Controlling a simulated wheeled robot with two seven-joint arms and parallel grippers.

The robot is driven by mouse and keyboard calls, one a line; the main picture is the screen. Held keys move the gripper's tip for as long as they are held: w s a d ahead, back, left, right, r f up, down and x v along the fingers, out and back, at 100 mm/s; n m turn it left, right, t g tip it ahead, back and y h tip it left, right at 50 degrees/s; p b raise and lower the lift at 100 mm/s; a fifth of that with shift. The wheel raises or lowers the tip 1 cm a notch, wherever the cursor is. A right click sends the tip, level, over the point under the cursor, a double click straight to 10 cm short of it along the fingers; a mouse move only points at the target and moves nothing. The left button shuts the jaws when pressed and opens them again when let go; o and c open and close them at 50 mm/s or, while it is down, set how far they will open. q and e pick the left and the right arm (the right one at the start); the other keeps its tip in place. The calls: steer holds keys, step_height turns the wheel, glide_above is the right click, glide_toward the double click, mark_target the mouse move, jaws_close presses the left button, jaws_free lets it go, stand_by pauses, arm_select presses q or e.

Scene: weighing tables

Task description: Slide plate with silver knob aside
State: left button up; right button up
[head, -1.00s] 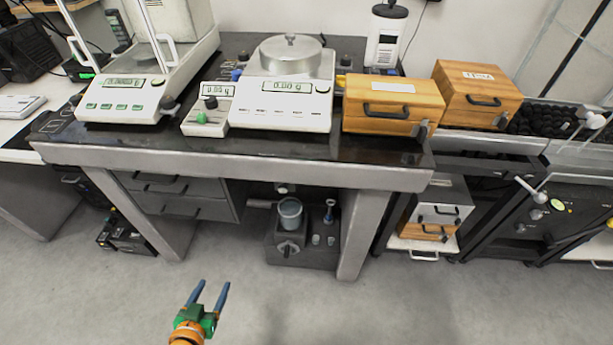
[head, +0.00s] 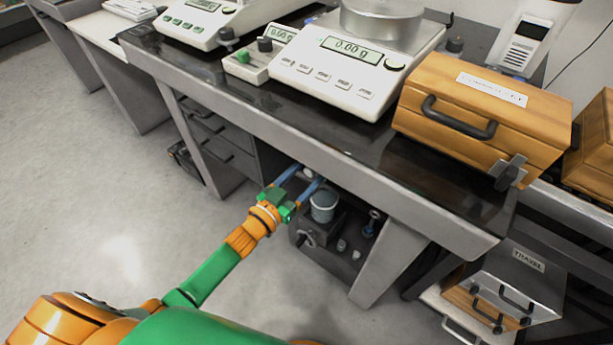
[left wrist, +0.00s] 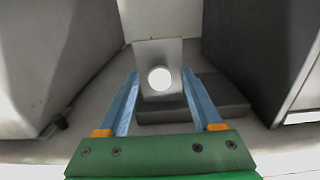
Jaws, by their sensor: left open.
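The plate (left wrist: 150,53) is a small grey square seen nearly face-on in the left wrist view. Its round, pale silver knob (left wrist: 160,78) shows bright at the plate's middle. In the head view the knob (head: 307,172) is a small pale spot under the table, and the plate is mostly hidden. My left gripper (head: 309,175) is open and reaches under the table. In the left wrist view its blue fingers (left wrist: 160,75) lie to either side of the knob, with gaps visible; I cannot tell the depth between them. My right gripper is not in view.
A dark device with a grey cup (head: 323,207) stands under the table close to my left gripper. The table's front edge (head: 330,158) runs just above the fingers. Balances (head: 340,60) and a wooden box (head: 485,110) stand on top. Grey side walls (left wrist: 255,50) flank the plate.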

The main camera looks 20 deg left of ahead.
arm_select(q)
jaws_close()
stand_by(0.3)
stand_by(0.3)
stand_by(0.4)
stand_by(0.4)
